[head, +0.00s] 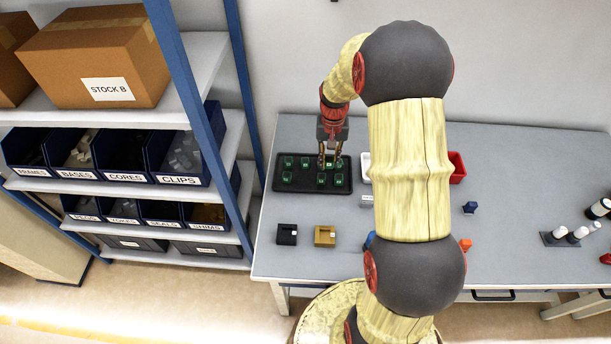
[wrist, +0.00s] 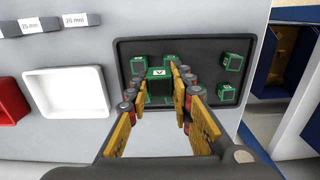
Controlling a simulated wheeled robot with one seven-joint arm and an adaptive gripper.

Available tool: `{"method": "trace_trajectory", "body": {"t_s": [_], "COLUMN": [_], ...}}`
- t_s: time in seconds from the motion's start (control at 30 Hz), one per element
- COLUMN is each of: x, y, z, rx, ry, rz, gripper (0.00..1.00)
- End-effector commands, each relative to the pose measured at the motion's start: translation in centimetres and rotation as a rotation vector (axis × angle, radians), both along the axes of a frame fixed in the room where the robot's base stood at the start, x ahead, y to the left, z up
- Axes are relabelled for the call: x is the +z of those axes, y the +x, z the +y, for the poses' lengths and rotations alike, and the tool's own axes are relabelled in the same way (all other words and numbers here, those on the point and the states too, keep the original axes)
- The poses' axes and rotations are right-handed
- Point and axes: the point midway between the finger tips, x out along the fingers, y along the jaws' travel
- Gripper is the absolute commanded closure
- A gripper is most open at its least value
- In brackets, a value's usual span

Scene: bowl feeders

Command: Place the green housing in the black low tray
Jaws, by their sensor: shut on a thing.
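My gripper (head: 328,160) is shut on a green housing (wrist: 158,76) with a letter mark on its top. The black low tray (head: 304,178) lies flat at the left back of the table and also fills the middle of the wrist view (wrist: 203,62). The held housing is over the tray; it looks larger than the others and seems raised, but I cannot tell its clearance. Several other green housings stand in the tray, including one at the right in the wrist view (wrist: 232,62). My fingers hide some of them.
A white tray (wrist: 68,92) stands beside the black tray, with a red bin (head: 457,167) beyond it. A black block (head: 287,234) and a tan block (head: 325,236) sit near the front edge. A blue-framed shelf (head: 184,75) stands to the left. The tray's middle right has bare floor.

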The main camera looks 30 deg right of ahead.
Motion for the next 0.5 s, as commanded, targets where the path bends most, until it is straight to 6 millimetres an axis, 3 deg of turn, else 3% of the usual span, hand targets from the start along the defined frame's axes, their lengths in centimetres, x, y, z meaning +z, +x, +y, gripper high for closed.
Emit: {"method": "trace_trajectory", "body": {"t_s": [0.2,0.5], "x": [-3.1,-6.4], "y": [3.0,5.0], "z": [3.5,5.6], "rx": [0.004,0.001], "ry": [0.000,-0.001], "rz": [0.002,-0.001], "gripper": [0.97,0.97]}}
